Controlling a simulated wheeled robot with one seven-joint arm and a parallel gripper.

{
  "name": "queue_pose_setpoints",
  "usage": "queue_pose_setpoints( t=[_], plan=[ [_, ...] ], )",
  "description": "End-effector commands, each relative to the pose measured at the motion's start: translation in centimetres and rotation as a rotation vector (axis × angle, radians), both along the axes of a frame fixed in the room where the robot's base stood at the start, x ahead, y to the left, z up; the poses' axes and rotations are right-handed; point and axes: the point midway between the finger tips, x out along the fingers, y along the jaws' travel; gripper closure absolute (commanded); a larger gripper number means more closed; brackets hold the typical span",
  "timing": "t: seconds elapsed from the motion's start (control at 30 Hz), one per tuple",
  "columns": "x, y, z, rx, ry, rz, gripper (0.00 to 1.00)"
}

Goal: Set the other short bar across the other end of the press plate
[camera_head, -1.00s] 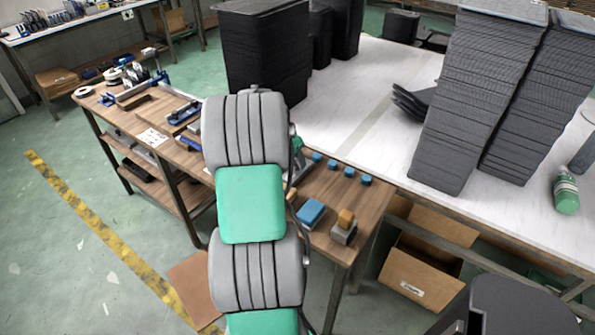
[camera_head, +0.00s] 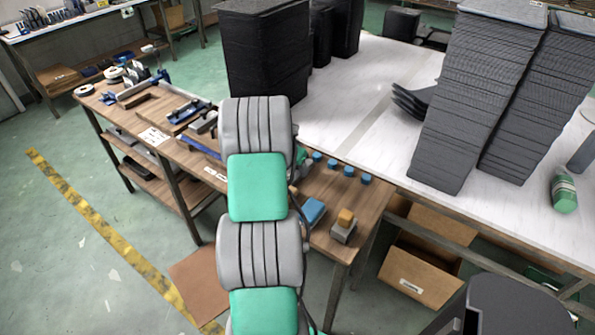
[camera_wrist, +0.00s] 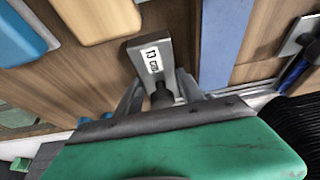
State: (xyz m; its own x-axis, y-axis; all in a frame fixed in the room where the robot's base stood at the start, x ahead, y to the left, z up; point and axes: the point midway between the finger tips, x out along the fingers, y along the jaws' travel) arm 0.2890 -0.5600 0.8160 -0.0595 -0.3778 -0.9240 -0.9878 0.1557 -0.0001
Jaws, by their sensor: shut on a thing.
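In the wrist view my gripper (camera_wrist: 162,97) is shut on a short grey bar (camera_wrist: 138,49) with a white label marked in cm. A dark knob-like part of it lies between the fingers. The bar is over the brown wooden bench top (camera_wrist: 110,75); whether it touches anything below, I cannot tell. A flat blue strip (camera_wrist: 228,42) lies just right of the bar. I cannot tell which thing is the press plate, and I see no second short bar for certain. In the head view my arm hides my gripper and the bar.
A blue block (camera_head: 312,212) and a grey block (camera_head: 343,234) with a tan block on it stand near the bench's front corner. Several small blue pieces (camera_head: 349,171) sit behind. Clamps (camera_head: 187,112) lie to the left.

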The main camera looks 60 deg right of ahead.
Motion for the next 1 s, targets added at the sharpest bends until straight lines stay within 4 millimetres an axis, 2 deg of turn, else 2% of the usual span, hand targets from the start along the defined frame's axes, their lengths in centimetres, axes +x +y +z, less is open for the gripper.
queue_pose_setpoints(
  t=[0.03,0.33,0.8,1.0],
  plan=[
    [0.0,0.0,0.0,0.000,0.000,0.000,0.75],
    [0.0,0.0,0.0,0.000,0.000,0.000,0.99],
    [0.0,-0.1,0.3,-0.003,-0.002,0.000,1.00],
    [0.1,-0.2,2.0,-0.006,-0.003,-0.002,1.00]
  ],
)
